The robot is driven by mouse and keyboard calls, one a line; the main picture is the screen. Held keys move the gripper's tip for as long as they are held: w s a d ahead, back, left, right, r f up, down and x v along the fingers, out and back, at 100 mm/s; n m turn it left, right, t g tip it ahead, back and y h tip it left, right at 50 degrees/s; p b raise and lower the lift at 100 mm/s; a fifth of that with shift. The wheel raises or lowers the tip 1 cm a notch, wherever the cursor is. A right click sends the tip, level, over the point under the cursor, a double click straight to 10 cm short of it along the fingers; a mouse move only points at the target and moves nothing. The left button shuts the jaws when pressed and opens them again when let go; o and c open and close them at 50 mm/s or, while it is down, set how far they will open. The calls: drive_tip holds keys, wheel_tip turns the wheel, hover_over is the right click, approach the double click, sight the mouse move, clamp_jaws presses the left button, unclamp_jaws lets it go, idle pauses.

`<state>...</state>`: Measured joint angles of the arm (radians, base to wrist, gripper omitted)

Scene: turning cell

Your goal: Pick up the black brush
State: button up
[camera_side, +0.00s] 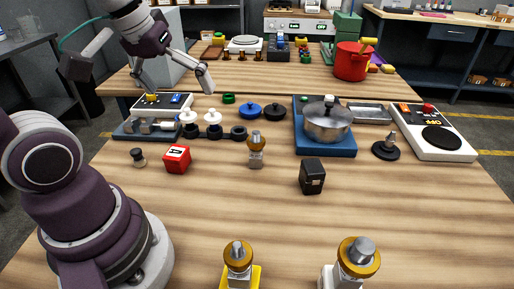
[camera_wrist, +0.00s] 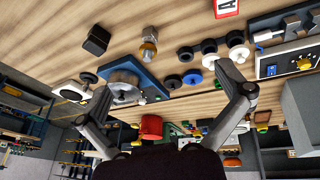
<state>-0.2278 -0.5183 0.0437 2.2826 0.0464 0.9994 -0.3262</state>
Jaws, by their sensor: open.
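I cannot pick out a black brush with certainty. A round black piece with an upright stem (camera_side: 386,149) stands right of the blue plate and may be it; a dark disc (camera_wrist: 88,77) shows in the wrist view at the left. A black block (camera_side: 312,176) stands alone on the near tabletop, and it also shows in the wrist view (camera_wrist: 96,40). My gripper (camera_side: 174,82) is in the air at the upper left, above the far side of the table, apart from both. Its fingers are spread wide and empty in the wrist view (camera_wrist: 163,78).
A metal pot (camera_side: 327,122) sits on a blue plate (camera_side: 322,148). A white unit with a black disc (camera_side: 433,133) is at right. A red cube (camera_side: 177,159) and a metal-and-orange piece (camera_side: 256,150) stand in front. The near middle tabletop is mostly clear.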

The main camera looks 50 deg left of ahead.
drive_tip(key=d+m, duration=0.1)
drive_tip(key=m, duration=0.1)
drive_tip(key=s+d+m, duration=0.1)
drive_tip(key=d+m, duration=0.1)
drive_tip(key=d+f+m+t, duration=0.1)
drive_tip(key=m, duration=0.1)
drive_tip(key=shift+s+d+h, duration=0.15)
drive_tip(key=shift+s+h, duration=0.05)
drive_tip(key=shift+h, duration=0.1)
drive_tip(key=c, duration=0.7)
drive_tip(key=shift+c, duration=0.2)
drive_tip(key=n+g+y, duration=0.4)
drive_tip(key=n+g, duration=0.2)
drive_tip(key=n, duration=1.3)
approach(136, 151)
drive_tip(key=x, duration=0.4)
drive_tip(key=shift+s+f, duration=0.1)
drive_tip(key=shift+f, duration=0.3)
drive_tip(key=shift+y, duration=0.3)
drive_tip(key=shift+x, duration=3.1)
